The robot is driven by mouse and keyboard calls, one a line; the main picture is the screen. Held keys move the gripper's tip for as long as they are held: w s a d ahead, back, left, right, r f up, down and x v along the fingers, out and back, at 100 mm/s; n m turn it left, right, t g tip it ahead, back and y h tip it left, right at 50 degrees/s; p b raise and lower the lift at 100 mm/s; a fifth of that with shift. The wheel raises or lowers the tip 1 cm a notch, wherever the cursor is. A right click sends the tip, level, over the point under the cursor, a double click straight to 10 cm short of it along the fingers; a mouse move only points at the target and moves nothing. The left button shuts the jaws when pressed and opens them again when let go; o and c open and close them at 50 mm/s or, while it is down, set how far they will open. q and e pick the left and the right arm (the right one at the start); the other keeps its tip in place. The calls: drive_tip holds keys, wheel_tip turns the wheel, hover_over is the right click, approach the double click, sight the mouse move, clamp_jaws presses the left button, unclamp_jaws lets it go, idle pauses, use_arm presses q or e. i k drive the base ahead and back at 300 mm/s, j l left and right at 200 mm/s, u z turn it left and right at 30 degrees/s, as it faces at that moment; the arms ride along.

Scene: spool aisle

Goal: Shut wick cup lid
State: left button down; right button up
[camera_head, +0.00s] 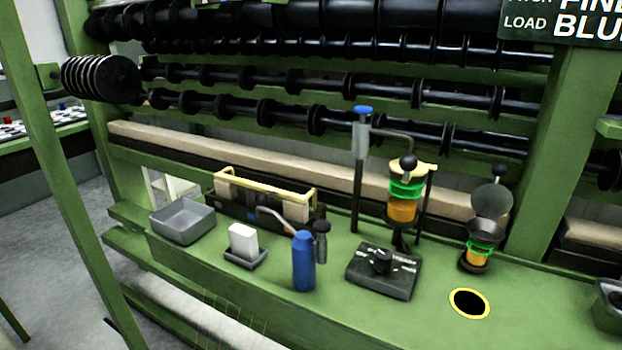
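The wick cup (484,236) stands at the right of the green bench. It is a small dark, flared cup with a green band and amber contents on a dark base. Its round grey lid (492,200) stands raised, tilted up behind the cup mouth, with a black ball knob (499,170) above it. The lid is open and the cup mouth shows. Neither of my grippers is in view.
Left of the cup stand an oiler with amber oil (402,211), a black dial box (383,270) and a blue bottle (304,262). A yellow-rimmed hole (469,303) lies in front. A white block (243,238) and grey tray (182,220) are farther left.

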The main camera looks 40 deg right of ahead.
sight(491, 200)
drive_tip(key=z, duration=2.2)
drive_tip(key=i+l, duration=0.1)
drive_tip(key=l, duration=0.5)
drive_tip(key=i+l, duration=0.1)
drive_tip(key=l, duration=0.5)
